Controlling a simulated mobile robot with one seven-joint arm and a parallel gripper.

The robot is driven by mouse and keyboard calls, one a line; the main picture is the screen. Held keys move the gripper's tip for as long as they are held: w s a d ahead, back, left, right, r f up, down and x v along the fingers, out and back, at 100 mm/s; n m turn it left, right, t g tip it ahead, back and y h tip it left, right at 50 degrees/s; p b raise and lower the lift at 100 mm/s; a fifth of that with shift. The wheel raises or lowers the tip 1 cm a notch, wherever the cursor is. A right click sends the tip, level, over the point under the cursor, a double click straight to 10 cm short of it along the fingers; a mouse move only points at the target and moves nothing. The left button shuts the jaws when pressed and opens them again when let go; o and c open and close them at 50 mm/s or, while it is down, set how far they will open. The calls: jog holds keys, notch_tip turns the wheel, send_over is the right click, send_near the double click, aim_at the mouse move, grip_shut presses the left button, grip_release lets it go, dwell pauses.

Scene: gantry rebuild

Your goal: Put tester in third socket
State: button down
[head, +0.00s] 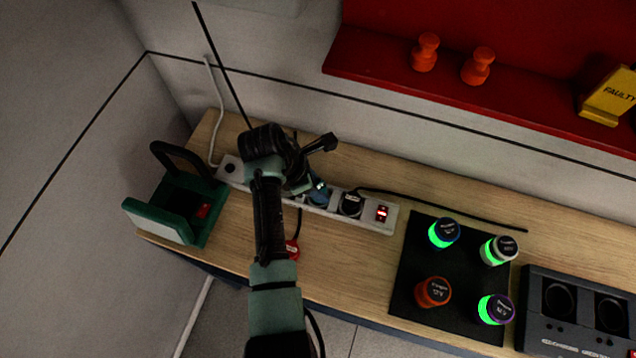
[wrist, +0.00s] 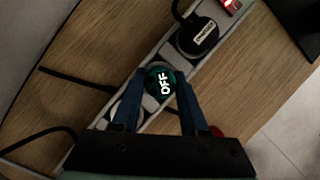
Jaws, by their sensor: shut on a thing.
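The tester (wrist: 160,84) is a dark teal round knob with a lit "OFF" on its face. It sits between the two fingers of my gripper (wrist: 159,78), which is shut on it, over the white power strip (wrist: 231,22). In the head view my gripper (head: 317,188) and arm cover the strip's middle (head: 378,226). A black labelled plug (head: 351,204) fills the socket beside the tester; it also shows in the wrist view (wrist: 198,38). Another socket (wrist: 122,108) is partly behind the left finger. I cannot tell whether the tester is seated.
A red switch (head: 382,213) glows at the strip's right end. A green box with a black handle (head: 206,205) stands left. A black mat (head: 455,290) holds several round canisters. A dark charger unit (head: 570,318) is far right. A red round thing (head: 292,249) lies beside my arm.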

jog(key=shift+f+b, duration=0.4)
jog(key=shift+f, duration=0.2)
dwell(0.3)
jog(key=c, duration=0.7)
grip_release()
jog(key=shift+r, duration=0.1)
jog(key=p+v, duration=1.1)
jog(key=shift+p, duration=0.35)
jog(key=shift+s, duration=0.1)
